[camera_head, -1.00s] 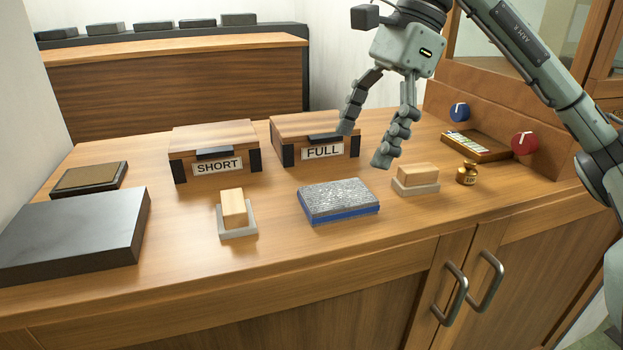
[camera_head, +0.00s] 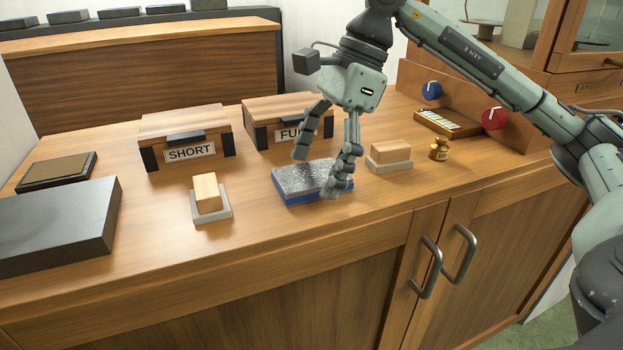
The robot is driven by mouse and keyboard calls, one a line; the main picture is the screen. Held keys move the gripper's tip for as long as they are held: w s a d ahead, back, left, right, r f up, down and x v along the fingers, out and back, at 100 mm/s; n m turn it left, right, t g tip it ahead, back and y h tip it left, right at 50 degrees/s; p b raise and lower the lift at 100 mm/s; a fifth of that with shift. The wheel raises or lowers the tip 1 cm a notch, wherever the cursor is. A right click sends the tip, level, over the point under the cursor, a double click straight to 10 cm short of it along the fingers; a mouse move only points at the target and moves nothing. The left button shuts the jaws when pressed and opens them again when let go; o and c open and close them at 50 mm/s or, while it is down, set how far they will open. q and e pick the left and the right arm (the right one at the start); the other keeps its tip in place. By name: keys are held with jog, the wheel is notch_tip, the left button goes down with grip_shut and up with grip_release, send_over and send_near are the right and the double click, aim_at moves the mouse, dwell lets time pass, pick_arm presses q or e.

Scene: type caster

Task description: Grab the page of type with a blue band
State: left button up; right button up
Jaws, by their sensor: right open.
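The page of type (camera_head: 300,183) is a grey, textured block with a blue band around its lower side. It lies flat on the wooden counter, in front of the box labelled FULL. My right gripper (camera_head: 315,177) is open and points down over the page. One finger is at the page's back edge, and the other hangs in front of its right part, hiding some of it. I cannot tell whether the fingers touch it. Nothing is between the fingers that I can see as held. My left gripper is not in view.
Wooden boxes labelled SHORT (camera_head: 187,137) and FULL (camera_head: 262,122) stand behind. Wood blocks on grey bases flank the page, one at left (camera_head: 208,193) and one at right (camera_head: 391,153). A brass weight (camera_head: 439,150) stands farther right. A dark slab (camera_head: 55,225) lies at far left.

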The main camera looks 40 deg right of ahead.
jog(key=shift+f, duration=0.25)
dwell(0.4)
jog(key=c, duration=1.8)
jog(key=shift+r, duration=0.1)
jog(key=shift+c, duration=0.9)
